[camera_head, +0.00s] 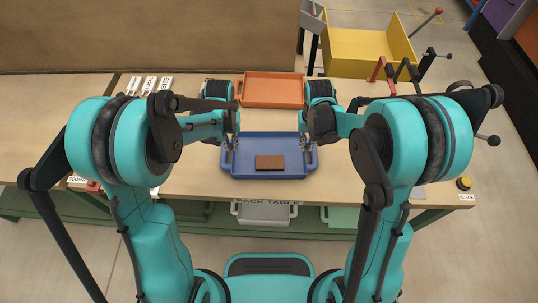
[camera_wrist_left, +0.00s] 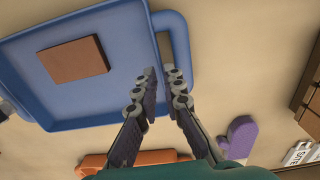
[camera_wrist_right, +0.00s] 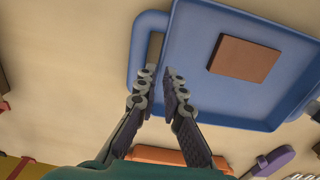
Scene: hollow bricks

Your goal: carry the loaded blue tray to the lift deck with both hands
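The blue tray (camera_head: 242,173) lies level at the front middle of the table, with a flat brown brick (camera_head: 270,162) inside it. The brick also shows in the left wrist view (camera_wrist_left: 73,60) and the right wrist view (camera_wrist_right: 244,58). My left gripper (camera_head: 230,143) is at the tray's left end, its fingers (camera_wrist_left: 160,72) close together on either side of the end wall by the handle loop. My right gripper (camera_head: 307,143) is at the right end in the same way, its fingers (camera_wrist_right: 161,72) around that end wall. The exact finger contact is partly hidden.
An orange tray (camera_head: 272,90) lies just behind the blue one. A yellow open bin (camera_head: 365,50) stands at the back right, with red and black levers near it. A grey bin (camera_head: 265,212) sits below the table's front edge.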

